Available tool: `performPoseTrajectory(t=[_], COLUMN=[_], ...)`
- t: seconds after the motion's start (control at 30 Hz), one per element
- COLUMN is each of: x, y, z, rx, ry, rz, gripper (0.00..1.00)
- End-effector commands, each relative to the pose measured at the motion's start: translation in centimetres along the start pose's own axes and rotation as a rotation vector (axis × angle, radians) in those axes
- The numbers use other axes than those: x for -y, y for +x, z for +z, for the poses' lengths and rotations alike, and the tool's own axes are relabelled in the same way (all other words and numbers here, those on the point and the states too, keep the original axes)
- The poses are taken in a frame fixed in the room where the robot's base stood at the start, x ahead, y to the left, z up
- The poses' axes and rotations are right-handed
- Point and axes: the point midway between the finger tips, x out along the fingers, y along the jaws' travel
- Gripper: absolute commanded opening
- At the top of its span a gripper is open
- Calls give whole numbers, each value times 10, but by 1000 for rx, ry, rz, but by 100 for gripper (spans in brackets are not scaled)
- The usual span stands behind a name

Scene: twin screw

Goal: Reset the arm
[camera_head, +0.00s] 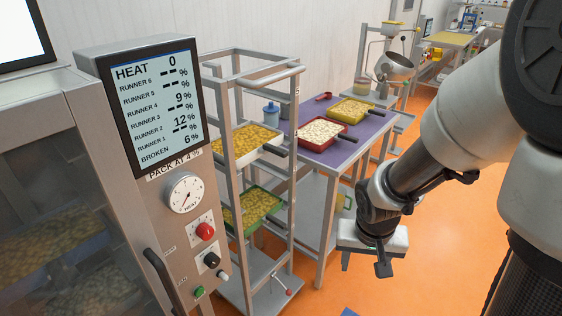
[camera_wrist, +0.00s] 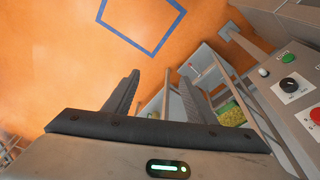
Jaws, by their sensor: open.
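My gripper (camera_head: 365,262) hangs in the air over the orange floor, in front of the purple-topped table and right of the metal rack. It points downward in the head view. In the wrist view its two dark fingers (camera_wrist: 145,95) stand apart with nothing between them, so it is open and empty. My arm comes in from the right of the head view.
A metal cabinet with a display (camera_head: 155,105), dial and knobs (camera_head: 205,231) stands at left. A rack (camera_head: 292,165) holds trays of yellow pieces. A purple table (camera_head: 372,131) carries a red tray (camera_head: 347,143) and a yellow tray (camera_head: 373,112). Orange floor (camera_head: 440,255) is open at right.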

Motion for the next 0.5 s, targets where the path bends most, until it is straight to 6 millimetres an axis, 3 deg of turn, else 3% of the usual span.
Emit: performPoseTrajectory(t=[0.03, 0.2, 0.4, 0.5], x=[1, 2, 4, 6], y=[-39, -135, -213, -235], z=[-11, -8, 24, 39], rx=[-48, -141, -223, -249], ry=[-17, -63, -135, -167], rz=[15, 8, -58, -93], gripper=[51, 51, 51, 51])
